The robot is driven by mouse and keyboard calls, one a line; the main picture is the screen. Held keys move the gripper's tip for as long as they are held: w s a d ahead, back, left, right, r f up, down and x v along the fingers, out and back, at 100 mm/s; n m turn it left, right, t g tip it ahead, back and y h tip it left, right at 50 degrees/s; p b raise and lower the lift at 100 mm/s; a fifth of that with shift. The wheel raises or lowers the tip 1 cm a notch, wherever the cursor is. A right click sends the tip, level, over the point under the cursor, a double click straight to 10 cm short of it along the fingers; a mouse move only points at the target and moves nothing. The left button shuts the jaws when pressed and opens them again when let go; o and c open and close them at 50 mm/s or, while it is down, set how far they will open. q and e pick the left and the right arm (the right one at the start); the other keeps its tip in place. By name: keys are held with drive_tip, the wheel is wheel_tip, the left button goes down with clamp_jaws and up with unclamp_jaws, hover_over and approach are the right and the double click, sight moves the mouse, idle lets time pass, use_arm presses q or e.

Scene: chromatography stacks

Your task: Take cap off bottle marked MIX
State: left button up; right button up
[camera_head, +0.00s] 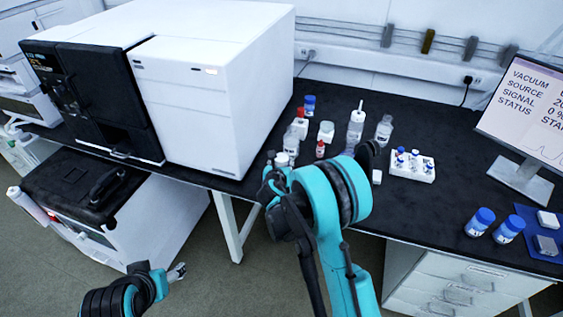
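Several small bottles and vials stand in a group on the dark bench, but their labels are too small to read, so I cannot tell which is marked MIX. My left gripper (177,273) is low at the left, away from the bench.
A large white instrument (215,100) fills the bench's left. Two blue-capped jars (481,221) (509,229), a blue mat (528,217) and a monitor (530,110) are farther right. Dark bench behind the rack is clear.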

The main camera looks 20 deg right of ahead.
drive_tip(key=shift+o, duration=0.9)
